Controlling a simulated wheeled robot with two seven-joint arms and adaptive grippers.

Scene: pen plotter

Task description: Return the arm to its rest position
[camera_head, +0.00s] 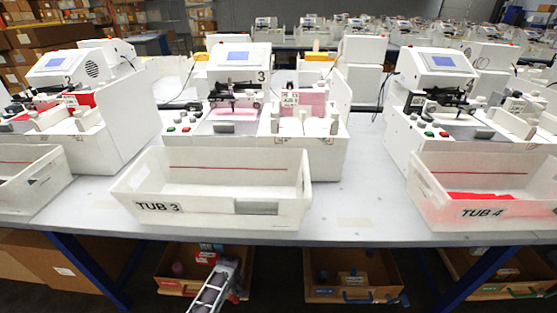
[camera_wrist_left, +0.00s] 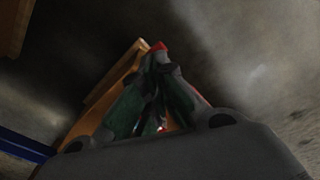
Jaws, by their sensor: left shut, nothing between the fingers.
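My left gripper (camera_head: 222,272) is low in the head view, below the table's front edge and in front of an open box under the table. In the left wrist view its dark fingers (camera_wrist_left: 160,65) are together with nothing between them. They face a dim floor, with a tan box edge beside them. My right gripper is in neither view. Plotter 3 (camera_head: 240,62) stands on the table behind the white bin TUB 3 (camera_head: 215,210), which looks empty. Pink material lies under the plotter's head.
The grey table (camera_head: 365,205) has bare room between TUB 3 and TUB 4 (camera_head: 470,215), which holds something red. Another plotter (camera_head: 442,65) stands behind TUB 4. Open boxes (camera_head: 350,290) and blue table legs (camera_head: 85,270) are below the table.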

